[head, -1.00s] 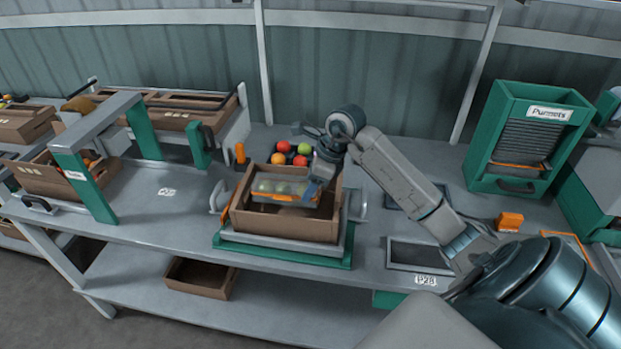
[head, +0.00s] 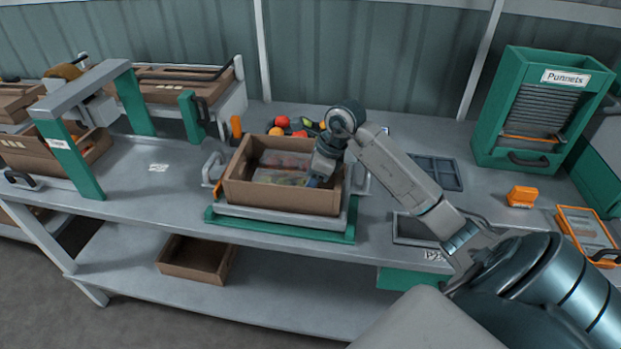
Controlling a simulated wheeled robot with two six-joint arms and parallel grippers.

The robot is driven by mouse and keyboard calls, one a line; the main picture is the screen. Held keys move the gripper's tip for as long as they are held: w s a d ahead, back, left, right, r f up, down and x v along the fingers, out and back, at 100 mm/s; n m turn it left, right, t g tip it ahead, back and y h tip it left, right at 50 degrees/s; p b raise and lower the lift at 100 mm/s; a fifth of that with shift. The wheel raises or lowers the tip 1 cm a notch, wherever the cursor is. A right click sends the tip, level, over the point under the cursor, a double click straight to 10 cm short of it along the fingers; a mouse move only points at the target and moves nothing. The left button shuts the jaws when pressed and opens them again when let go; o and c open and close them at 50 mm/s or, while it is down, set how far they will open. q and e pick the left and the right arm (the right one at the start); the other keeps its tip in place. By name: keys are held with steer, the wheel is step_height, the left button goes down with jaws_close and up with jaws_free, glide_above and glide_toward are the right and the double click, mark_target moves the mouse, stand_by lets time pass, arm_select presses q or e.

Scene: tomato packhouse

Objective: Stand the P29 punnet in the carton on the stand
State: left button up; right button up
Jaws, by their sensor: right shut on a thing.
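The brown carton (head: 282,197) sits on the grey and green stand (head: 280,229) in the middle of the bench. My right gripper (head: 317,181) reaches down into the carton's right side. It is shut on a clear punnet (head: 278,178), which is low inside the carton, below its rim. Reddish contents show behind it in the carton (head: 285,158); I cannot tell whether they belong to a second punnet. The front wall hides the punnet's base, so I cannot tell whether it touches the floor of the carton. No P29 mark is readable on it. My left gripper is not in view.
Loose tomatoes (head: 299,127) lie behind the carton. A green Punnets dispenser (head: 545,110) stands at the back right. An orange block (head: 521,196) and an orange-rimmed tray (head: 586,232) are at the right. A green arch (head: 70,160) stands at the left. An empty carton (head: 196,258) is on the lower shelf.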

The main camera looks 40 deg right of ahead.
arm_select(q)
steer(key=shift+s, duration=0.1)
arm_select(e)
steer(key=o, duration=0.8)
steer(key=shift+o, duration=1.2)
steer(key=c, duration=0.3)
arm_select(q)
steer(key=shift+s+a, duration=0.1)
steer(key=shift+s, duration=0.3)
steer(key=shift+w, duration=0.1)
